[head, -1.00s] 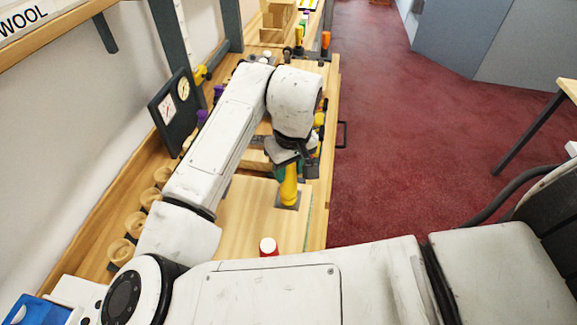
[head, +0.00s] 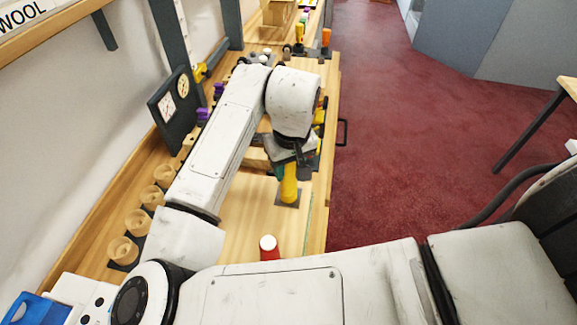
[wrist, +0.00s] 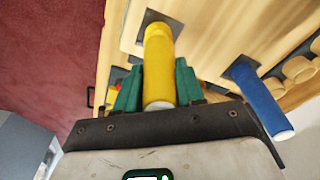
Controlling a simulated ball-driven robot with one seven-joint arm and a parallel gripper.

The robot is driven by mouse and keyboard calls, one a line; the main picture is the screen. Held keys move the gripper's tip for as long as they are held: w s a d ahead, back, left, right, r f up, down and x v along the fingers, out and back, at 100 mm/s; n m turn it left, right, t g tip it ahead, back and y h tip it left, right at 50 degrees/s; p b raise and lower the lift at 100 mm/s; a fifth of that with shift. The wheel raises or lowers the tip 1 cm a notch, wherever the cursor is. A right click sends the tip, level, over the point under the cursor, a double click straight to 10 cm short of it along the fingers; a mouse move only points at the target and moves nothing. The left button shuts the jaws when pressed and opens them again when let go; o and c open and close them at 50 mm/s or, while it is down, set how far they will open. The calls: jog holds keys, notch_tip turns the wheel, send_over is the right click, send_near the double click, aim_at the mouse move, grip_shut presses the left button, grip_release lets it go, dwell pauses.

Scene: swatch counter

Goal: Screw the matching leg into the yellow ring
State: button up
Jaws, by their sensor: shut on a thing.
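My gripper (wrist: 158,76) is shut on a yellow leg (wrist: 158,62), with one green finger on each side of it. The leg's far end meets a dark square plate (wrist: 148,18) on the wooden board; its near end is pale. In the head view my gripper (head: 289,164) is above the same plate (head: 279,199), and the yellow leg (head: 289,185) stands on or just over it. A yellow band around the leg's foot may be the ring, but I cannot tell it from the leg.
A blue leg (wrist: 260,98) stands beside the yellow one in the wrist view. A red leg with a white top (head: 268,246) is nearer me. Wooden cups (head: 123,250) line the left side. Red floor (head: 400,170) lies past the counter's right edge.

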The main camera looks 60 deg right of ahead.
jog(key=m+b, duration=0.1)
jog(key=m, duration=0.6)
jog(key=shift+f+g+h+b, duration=0.1)
jog(key=shift+g+h+b, duration=0.2)
jog(key=shift+g+b, duration=0.1)
jog(key=m+b, duration=0.1)
jog(key=m, duration=0.5)
jog(key=shift+g, duration=0.4)
jog(key=o, duration=0.9)
jog(key=shift+c, duration=0.2)
